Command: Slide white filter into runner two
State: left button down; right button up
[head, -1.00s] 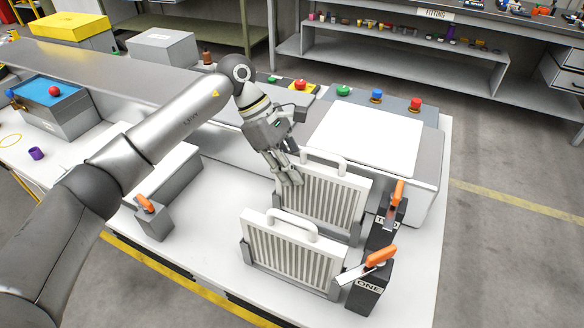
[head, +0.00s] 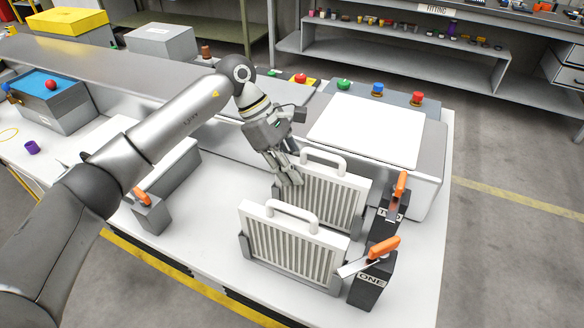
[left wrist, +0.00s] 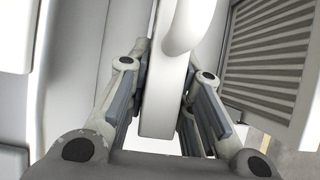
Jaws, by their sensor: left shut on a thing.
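Two white ribbed filters with top handles stand upright on the bench. The rear white filter (head: 335,198) is in line with the runner marked TWO (head: 388,218). The front white filter (head: 290,250) stands in the runner marked ONE (head: 368,281). My left gripper (head: 288,180) is shut on the left end of the rear filter. In the left wrist view, its fingers (left wrist: 162,105) flank a white upright edge (left wrist: 160,115). The rear filter's lower part is hidden behind the front filter. My right gripper is not in view.
Orange levers (head: 384,249) stand at the right ends of the runners. A grey block with an orange lever (head: 150,212) is at the left. Bare bench lies left of the filters.

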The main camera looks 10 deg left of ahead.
pick_arm(q)
jog(key=shift+f, duration=0.15)
jog(key=c, duration=1.2)
grip_release()
jog(key=v, duration=1.2)
